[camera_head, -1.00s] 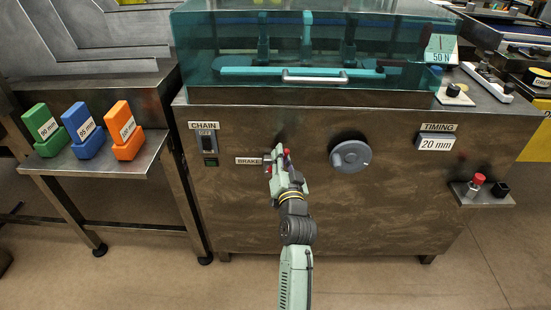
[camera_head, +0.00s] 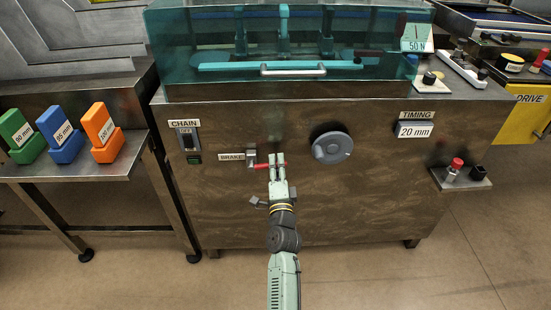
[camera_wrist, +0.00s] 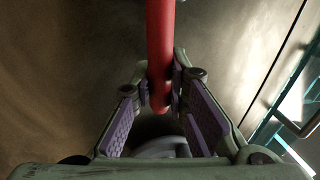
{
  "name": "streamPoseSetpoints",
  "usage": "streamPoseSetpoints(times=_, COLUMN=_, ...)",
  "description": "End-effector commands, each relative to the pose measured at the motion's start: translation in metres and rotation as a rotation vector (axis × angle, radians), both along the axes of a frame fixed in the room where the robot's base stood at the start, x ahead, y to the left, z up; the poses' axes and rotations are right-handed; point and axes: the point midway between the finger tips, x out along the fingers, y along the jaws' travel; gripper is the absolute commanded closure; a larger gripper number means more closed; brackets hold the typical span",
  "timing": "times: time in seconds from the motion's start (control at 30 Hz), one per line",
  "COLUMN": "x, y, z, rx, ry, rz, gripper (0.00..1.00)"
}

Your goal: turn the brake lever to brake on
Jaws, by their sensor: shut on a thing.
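The red brake lever (camera_head: 262,166) is on the front of the steel machine, just right of the BRAKE label (camera_head: 231,157). It lies roughly level, pointing right from its pivot. My gripper (camera_head: 277,160) is shut on the lever near its free end, with fingers pointing at the panel. In the wrist view the red lever (camera_wrist: 160,45) runs down from the top edge, and its rounded end sits between the purple-padded fingertips (camera_wrist: 160,92). The fingers hide part of the lever in the head view.
A grey round knob (camera_head: 332,147) is close to the right of my gripper. The CHAIN switch (camera_head: 187,139) is to the left. A shelf with coloured blocks (camera_head: 103,125) stands at far left, and a small ledge with a red button (camera_head: 457,163) at right.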

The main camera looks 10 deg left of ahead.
Motion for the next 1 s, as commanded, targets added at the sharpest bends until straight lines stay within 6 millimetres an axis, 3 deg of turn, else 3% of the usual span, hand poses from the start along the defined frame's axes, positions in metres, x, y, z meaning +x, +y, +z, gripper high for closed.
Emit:
streamPoseSetpoints(times=0.33, x=0.0, y=-0.001, z=-0.01, rx=0.122, ry=0.036, rz=0.0, gripper=1.0)
streamPoseSetpoints(times=0.87, x=0.0, y=-0.001, z=-0.013, rx=0.143, ry=0.043, rz=0.0, gripper=1.0)
streamPoseSetpoints(times=0.9, x=0.0, y=-0.001, z=-0.013, rx=0.143, ry=0.043, rz=0.0, gripper=0.83)
streamPoseSetpoints(times=1.0, x=0.0, y=-0.001, z=-0.013, rx=0.142, ry=0.043, rz=0.0, gripper=0.76)
